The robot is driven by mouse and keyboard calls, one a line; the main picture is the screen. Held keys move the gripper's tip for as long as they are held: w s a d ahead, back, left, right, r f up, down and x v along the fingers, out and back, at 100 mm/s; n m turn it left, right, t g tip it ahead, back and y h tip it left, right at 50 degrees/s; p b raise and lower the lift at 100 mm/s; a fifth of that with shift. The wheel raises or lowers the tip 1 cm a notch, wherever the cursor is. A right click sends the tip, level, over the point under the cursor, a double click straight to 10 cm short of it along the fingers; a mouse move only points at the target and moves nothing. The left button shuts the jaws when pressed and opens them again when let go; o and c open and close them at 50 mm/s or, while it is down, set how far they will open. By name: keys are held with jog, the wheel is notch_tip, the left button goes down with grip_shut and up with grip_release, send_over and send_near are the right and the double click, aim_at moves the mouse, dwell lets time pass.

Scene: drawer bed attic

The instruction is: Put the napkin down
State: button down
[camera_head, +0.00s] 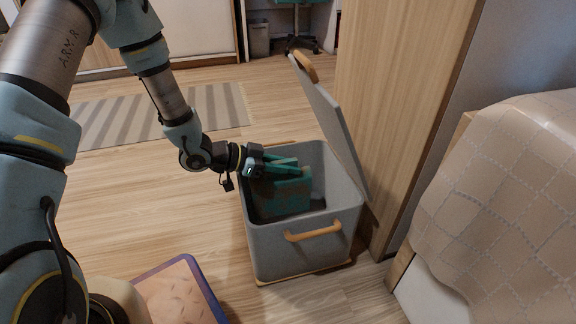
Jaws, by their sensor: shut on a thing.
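My gripper (287,166) is at the left side of an open grey storage box (300,248), with its fingers reaching over the rim into the opening. It is shut on a teal napkin (287,195), which hangs down from the fingers inside the box. The napkin and the fingers are of similar teal colour, so the grip itself is hard to make out. I cannot tell whether the napkin's lower edge touches the box floor.
The box lid (335,130) stands open, leaning toward a wooden cabinet (400,90). A bed with a beige cover (510,200) is at right. A purple-edged mat (180,290) lies at front left, a striped rug (160,115) behind. Wooden floor is clear left of the box.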

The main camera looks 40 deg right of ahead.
jog(key=shift+f, duration=0.5)
jog(key=c, duration=0.7)
grip_release()
jog(key=shift+c, duration=0.2)
jog(key=shift+r, duration=0.35)
jog(key=p+v, duration=0.5)
jog(key=v, duration=0.7)
jog(key=shift+r, duration=0.3)
jog(key=shift+w, duration=0.15)
